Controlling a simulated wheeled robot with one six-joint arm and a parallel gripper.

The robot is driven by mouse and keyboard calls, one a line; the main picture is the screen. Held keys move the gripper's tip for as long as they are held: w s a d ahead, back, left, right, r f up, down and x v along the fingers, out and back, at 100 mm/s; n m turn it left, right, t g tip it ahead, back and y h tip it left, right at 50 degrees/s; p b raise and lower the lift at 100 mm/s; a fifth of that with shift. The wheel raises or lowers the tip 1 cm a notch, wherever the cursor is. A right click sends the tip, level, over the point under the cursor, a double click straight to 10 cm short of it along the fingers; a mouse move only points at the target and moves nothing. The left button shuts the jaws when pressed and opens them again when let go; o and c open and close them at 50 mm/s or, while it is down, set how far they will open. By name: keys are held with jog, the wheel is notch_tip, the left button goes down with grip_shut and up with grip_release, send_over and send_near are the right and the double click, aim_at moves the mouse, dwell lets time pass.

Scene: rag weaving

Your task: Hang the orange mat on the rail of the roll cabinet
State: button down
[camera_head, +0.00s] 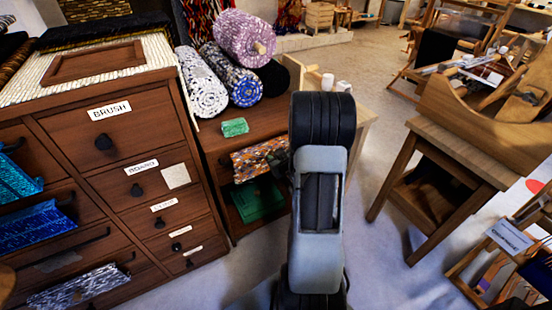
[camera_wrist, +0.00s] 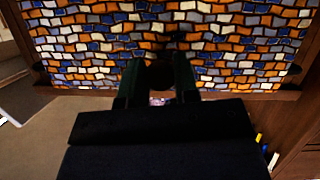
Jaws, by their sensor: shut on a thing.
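The orange mat (camera_head: 261,159), patterned in orange, grey, blue and white, is at the front of the roll cabinet (camera_head: 213,143), partly behind my arm. It fills the upper part of the wrist view (camera_wrist: 85,35). My gripper (camera_wrist: 157,78) is shut on the mat at its lower middle in that view. In the head view my arm hides the gripper. The cabinet's rail cannot be made out clearly, so I cannot tell whether the mat lies over it. A brown wooden edge (camera_wrist: 289,95) runs along the mat's lower side in the wrist view.
Several rolls (camera_head: 243,38) and a green block (camera_head: 235,127) lie on the roll cabinet. A green mat (camera_head: 258,201) is lower in it. A labelled drawer cabinet (camera_head: 103,180) stands close at left. A wooden stand (camera_head: 452,150) is at right, with open floor (camera_head: 375,255) between.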

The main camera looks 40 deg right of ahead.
jog(key=shift+f, duration=0.2)
dwell(0.3)
jog(key=shift+f+b, duration=0.3)
jog(key=shift+b, duration=0.2)
jog(key=shift+r, duration=0.1)
jog(key=c, duration=0.8)
grip_release()
jog(key=shift+s, duration=0.1)
